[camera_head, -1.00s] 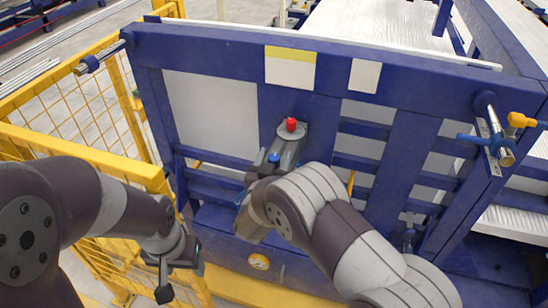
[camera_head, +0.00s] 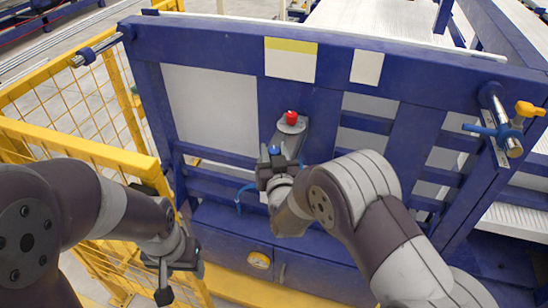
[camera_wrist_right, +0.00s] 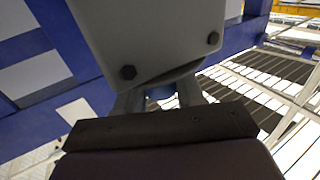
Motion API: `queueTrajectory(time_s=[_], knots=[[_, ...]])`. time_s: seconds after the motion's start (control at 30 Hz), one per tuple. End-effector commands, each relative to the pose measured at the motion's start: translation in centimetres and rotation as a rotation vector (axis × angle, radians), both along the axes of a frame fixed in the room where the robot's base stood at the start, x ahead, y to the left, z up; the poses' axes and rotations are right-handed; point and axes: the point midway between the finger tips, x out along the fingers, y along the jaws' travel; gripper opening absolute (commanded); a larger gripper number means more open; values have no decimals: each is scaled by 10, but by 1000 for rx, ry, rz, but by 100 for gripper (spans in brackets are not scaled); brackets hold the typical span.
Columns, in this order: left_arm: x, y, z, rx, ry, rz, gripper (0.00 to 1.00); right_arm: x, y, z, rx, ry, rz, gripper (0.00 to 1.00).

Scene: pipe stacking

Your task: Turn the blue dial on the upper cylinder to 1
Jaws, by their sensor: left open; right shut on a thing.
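The blue dial (camera_head: 274,150) shows in the head view, below a red knob (camera_head: 291,118) on a grey fitting in the middle of the blue frame. My right gripper (camera_head: 275,161) is at the blue dial and shut on it, hiding its lower part. In the right wrist view, my right gripper's fingers (camera_wrist_right: 160,97) stand on either side of a small blue patch, mostly covered by my wrist parts. No marking for 1 is readable. My left gripper (camera_head: 178,268) is open and empty at the lower left, well apart from the dial.
The blue frame (camera_head: 420,70) spans the view, with a metal cylinder with blue and yellow handles (camera_head: 507,130) at its right. A yellow mesh fence (camera_head: 85,145) stands at the left, close to my left arm. A blue cabinet (camera_head: 315,272) lies below.

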Motion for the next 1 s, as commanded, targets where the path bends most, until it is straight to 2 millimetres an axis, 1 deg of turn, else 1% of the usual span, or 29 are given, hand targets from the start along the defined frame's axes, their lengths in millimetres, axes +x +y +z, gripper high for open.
queueTrajectory(time_s=[0.03, 0.1, 0.3, 0.43, 0.63, 1.0], knots=[[0, 0, -11, 0, 0, 0, 58, 0, -3, -5, 0, -1, 36, 7], [0, 0, -18, 0, 0, 0, 58, 1, -3, -6, 0, -1, 102, 7], [0, 0, -36, 0, 0, 0, 58, 1, -3, -5, 0, -1, 290, 7], [0, 0, -43, 0, 0, 0, 58, 1, -3, -4, 0, 1, 414, 7], [0, 0, -47, 0, 0, 0, 58, 2, -3, -2, 0, 1, 604, 7], [0, 0, -42, 0, 0, 0, 58, 2, -2, 0, 1, 1, 957, 7]])
